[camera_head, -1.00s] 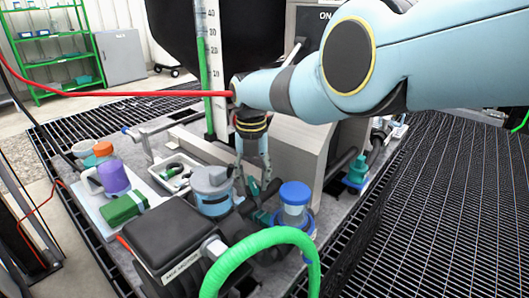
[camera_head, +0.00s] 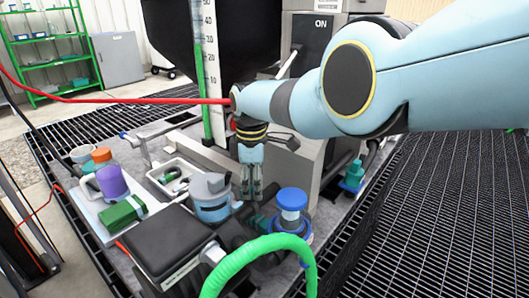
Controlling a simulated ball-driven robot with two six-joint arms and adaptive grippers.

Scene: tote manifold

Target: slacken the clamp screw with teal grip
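My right gripper (camera_head: 251,193) hangs from the blue arm with its fingers pointing down, over the crowded middle of the bench. Its two fingers look nearly parallel with a narrow dark gap. I cannot tell whether they hold anything. Dark and teal-green fittings (camera_head: 251,216) lie just below the fingertips, between the blue-grey pot and the blue-capped jar, partly hidden. I cannot make out a clamp screw among them for certain. Another teal fitting (camera_head: 353,176) stands upright at the right of the bench, clear of the gripper. My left gripper is not in view.
A blue-grey pot (camera_head: 211,198) stands left of the gripper and a blue-capped jar (camera_head: 291,211) right of it. A black box (camera_head: 165,245) and a thick green hose (camera_head: 270,243) lie in front. A purple bottle (camera_head: 112,183) and green block (camera_head: 124,213) sit at left.

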